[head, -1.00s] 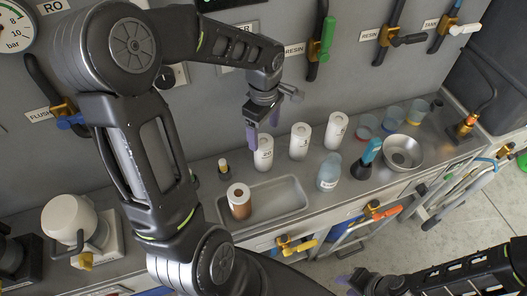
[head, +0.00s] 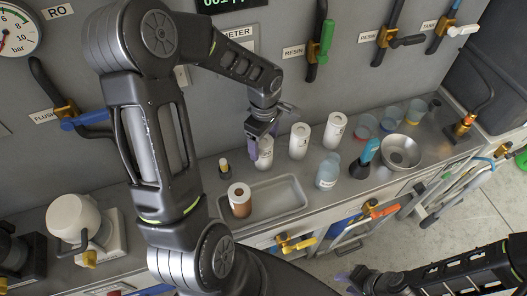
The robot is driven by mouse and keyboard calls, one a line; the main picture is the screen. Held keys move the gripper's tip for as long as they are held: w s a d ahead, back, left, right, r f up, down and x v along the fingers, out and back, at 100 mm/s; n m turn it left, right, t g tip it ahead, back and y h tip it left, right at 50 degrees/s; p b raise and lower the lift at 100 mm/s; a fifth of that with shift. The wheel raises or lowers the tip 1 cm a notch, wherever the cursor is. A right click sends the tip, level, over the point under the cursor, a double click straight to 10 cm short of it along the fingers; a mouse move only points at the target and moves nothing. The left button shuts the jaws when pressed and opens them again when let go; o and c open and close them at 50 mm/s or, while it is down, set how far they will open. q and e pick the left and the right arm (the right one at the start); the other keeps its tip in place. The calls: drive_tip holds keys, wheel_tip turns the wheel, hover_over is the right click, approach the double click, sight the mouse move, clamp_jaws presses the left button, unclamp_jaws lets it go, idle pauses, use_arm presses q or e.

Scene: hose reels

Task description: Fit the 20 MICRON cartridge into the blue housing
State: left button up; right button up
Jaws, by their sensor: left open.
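The 20 cartridge (head: 266,157) is a white upright cylinder on the steel counter, leftmost of three white cartridges. Its top and label are partly hidden by my left gripper (head: 262,133), which is open with its purple fingers at the cartridge's upper part. I cannot tell whether they touch it.
Two other white cartridges (head: 300,141) (head: 336,130) stand to the right. A brown cartridge (head: 240,204) stands in the shallow tray (head: 285,200). A bottle (head: 327,172), a blue-topped tool (head: 368,155) and a steel bowl (head: 401,153) stand between these and the cups.

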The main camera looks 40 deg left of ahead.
use_arm(q)
drive_tip(key=shift+c, duration=0.3)
clamp_jaws()
idle(0.7)
